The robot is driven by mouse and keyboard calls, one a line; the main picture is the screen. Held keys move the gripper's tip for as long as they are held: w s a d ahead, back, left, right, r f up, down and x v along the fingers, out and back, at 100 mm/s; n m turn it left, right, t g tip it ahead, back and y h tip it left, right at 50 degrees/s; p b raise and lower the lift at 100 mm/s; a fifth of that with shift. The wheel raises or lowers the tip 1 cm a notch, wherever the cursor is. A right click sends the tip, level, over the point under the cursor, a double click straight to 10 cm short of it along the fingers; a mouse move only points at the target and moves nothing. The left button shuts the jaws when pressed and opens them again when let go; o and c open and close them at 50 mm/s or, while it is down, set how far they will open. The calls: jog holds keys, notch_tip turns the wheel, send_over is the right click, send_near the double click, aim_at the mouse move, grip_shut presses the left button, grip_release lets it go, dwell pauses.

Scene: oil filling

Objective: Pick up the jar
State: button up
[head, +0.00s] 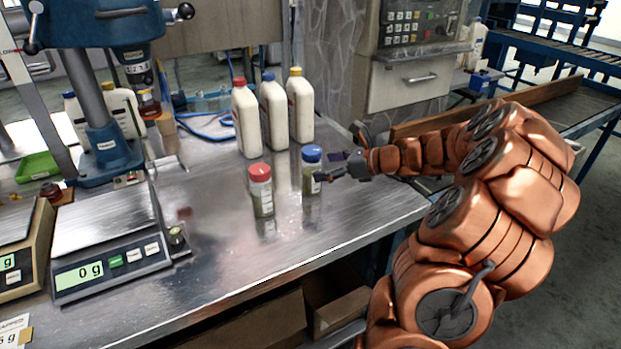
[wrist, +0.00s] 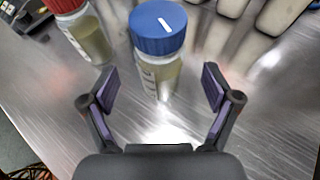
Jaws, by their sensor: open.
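A jar with a blue lid (head: 311,171) stands upright on the metal workbench, and it also shows in the wrist view (wrist: 159,60). A second jar with a red lid (head: 261,190) stands upright to its left; part of it shows at the upper left of the wrist view (wrist: 88,38). My gripper (wrist: 157,88) is open and empty. In the wrist view the blue-lidded jar is centred ahead, just beyond and between the lines of the two fingers. In the head view my gripper is at the right side of that jar.
Several white bottles (head: 272,112) with coloured caps stand behind the jars. A scale (head: 110,240) reading 0 g is at the left, with a blue press (head: 106,150) behind it. The bench's front edge (head: 330,252) is near the jars. Bench space in front of them is clear.

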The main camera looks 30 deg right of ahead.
aim_at(312, 169)
jog(key=x, duration=0.5)
jog(key=shift+s+f, duration=0.1)
jog(key=shift+f, duration=0.1)
jog(key=shift+d, duration=0.1)
jog(key=c, duration=1.3)
jog(key=shift+c, duration=0.4)
jog(key=shift+r, duration=0.15)
